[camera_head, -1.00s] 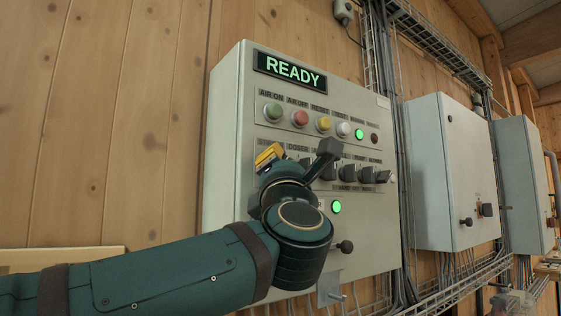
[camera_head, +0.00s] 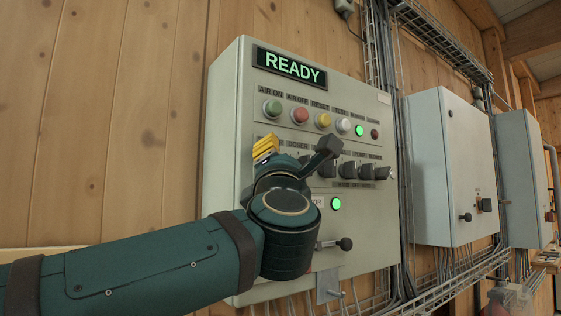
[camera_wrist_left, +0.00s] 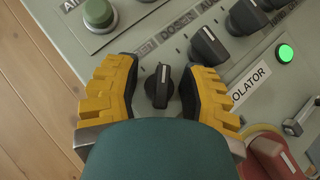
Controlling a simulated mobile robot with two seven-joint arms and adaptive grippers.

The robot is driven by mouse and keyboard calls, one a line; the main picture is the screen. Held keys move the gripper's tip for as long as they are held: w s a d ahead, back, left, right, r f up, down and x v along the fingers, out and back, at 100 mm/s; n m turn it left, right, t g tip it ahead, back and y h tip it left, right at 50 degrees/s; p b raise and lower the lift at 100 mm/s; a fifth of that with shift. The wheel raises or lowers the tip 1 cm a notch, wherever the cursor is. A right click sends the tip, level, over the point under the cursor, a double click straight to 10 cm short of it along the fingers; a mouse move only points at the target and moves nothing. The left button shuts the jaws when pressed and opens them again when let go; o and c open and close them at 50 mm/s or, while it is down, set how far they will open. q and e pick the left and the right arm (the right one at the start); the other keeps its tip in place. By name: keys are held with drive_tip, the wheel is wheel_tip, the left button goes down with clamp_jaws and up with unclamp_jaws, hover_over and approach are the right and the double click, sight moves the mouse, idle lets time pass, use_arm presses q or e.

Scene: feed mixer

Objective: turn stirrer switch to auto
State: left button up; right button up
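The stirrer switch (camera_wrist_left: 158,88) is a black rotary knob at the left end of the switch row, in the wrist view. Its white mark points to the top of that picture. Its label is partly covered; the label beside it reads DOSER. My left gripper (camera_wrist_left: 157,78) has yellow fingers, open on either side of the knob, with a small gap on each side. In the head view my left gripper (camera_head: 266,148) is at the panel's left and hides this knob. My right gripper is not in view.
The grey control panel (camera_head: 225,130) shows a lit READY display (camera_head: 290,67) and a row of coloured buttons. The doser knob (camera_wrist_left: 208,45) is close beside my right-hand finger. A red handle (camera_wrist_left: 268,155) lies below. Two more grey cabinets stand to the right.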

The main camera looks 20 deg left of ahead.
use_arm(q)
drive_tip(key=shift+f, duration=0.1)
drive_tip(key=v, duration=1.2)
idle(0.4)
